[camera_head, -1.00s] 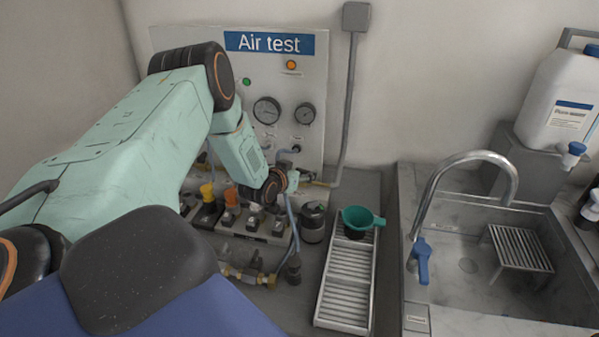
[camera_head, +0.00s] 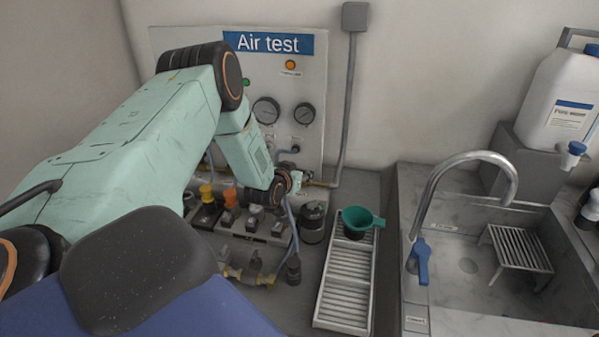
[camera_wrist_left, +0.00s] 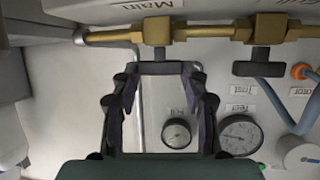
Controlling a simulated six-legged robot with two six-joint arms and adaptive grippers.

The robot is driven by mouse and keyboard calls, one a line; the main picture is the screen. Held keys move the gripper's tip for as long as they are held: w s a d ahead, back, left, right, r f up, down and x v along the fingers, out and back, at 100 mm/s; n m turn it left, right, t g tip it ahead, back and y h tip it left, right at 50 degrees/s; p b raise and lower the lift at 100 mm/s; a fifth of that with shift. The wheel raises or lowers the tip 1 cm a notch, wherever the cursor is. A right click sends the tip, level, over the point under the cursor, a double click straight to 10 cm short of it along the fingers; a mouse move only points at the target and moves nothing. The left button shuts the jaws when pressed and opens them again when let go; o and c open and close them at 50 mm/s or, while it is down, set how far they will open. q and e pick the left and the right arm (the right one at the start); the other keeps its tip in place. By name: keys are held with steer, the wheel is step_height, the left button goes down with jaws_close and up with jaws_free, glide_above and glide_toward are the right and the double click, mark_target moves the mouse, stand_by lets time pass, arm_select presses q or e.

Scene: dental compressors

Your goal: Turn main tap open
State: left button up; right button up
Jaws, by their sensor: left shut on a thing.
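The main tap (camera_wrist_left: 156,32) is a brass valve on a brass pipe, beneath an upside-down "Main" label (camera_wrist_left: 148,4) in the left wrist view. Its dark bar handle (camera_wrist_left: 160,68) lies crosswise between my left fingertips. My left gripper (camera_wrist_left: 160,77) is shut on this handle, one dark finger at each end. In the head view my left gripper (camera_head: 297,181) is small and partly hidden by its wrist, at the lower right of the "Air test" panel (camera_head: 285,75). The tap is mostly hidden there. My right gripper is in neither view.
A second brass tap (camera_wrist_left: 262,50) with a dark handle sits close beside the main one. Gauges (camera_wrist_left: 240,135) are on the panel. Below my wrist are several small valves (camera_head: 228,197) and a dark canister (camera_head: 313,222). A slatted tray (camera_head: 347,285) and sink (camera_head: 450,290) lie right.

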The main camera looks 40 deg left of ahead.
arm_select(q)
steer(key=shift+w+d+r+n+g+y, duration=0.1)
steer(key=shift+n+g+y, duration=0.1)
steer(key=shift+n+y, duration=0.35)
steer(key=shift+d+n+g+y, duration=0.1)
steer(key=shift+n+g+y, duration=0.1)
steer(key=shift+n+y, duration=0.3)
steer(key=o, duration=1.1)
steer(key=shift+o, duration=0.2)
steer(key=v, duration=1.2)
steer(key=shift+d, duration=0.15)
